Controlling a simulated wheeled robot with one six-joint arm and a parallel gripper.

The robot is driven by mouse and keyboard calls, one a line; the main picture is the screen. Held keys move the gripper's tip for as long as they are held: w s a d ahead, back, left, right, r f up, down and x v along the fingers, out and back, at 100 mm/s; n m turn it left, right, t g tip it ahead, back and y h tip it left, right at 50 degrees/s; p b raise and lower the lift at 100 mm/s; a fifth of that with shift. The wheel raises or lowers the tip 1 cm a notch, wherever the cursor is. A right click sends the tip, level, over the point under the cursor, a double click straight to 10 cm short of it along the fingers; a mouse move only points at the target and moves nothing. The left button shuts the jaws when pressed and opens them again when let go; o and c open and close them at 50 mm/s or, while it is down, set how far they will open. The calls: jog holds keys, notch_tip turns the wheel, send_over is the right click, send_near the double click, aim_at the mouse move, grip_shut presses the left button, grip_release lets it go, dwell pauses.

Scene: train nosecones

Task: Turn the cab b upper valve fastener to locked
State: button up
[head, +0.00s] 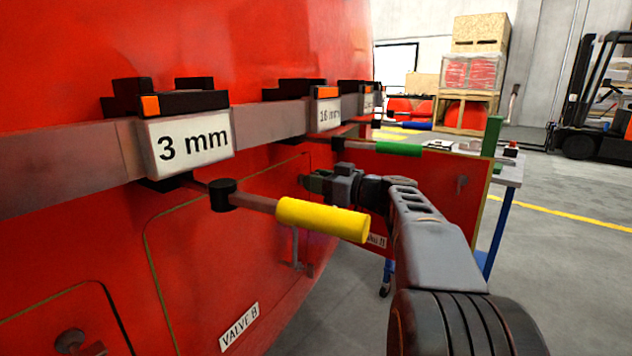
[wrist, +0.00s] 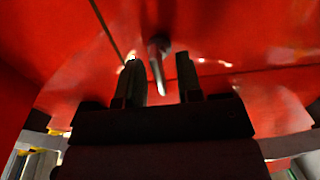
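My gripper (head: 318,183) is at the red nosecone wall, near the upper right of the yellow-outlined panel marked VALVE B (head: 239,327). In the wrist view my gripper (wrist: 163,78) has its two dark fingers apart. A small grey lever-like fastener (wrist: 157,62) stands on the red wall, seen in the gap between the fingers. It looks untouched by either finger, but the depth between them is hard to tell. In the head view my gripper and arm hide this fastener, and its locked or unlocked mark is not visible.
A yellow-handled tool (head: 322,218) hangs below the 3 mm sign (head: 194,143), in front of the wall and left of my arm. A green-handled tool (head: 398,149) is just beyond my gripper. A workbench (head: 507,170) stands behind my arm. Open floor lies to the right.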

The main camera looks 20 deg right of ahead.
jog(key=shift+w+a, duration=0.1)
jog(key=shift+w, duration=0.05)
jog(key=shift+c, duration=0.3)
grip_shut()
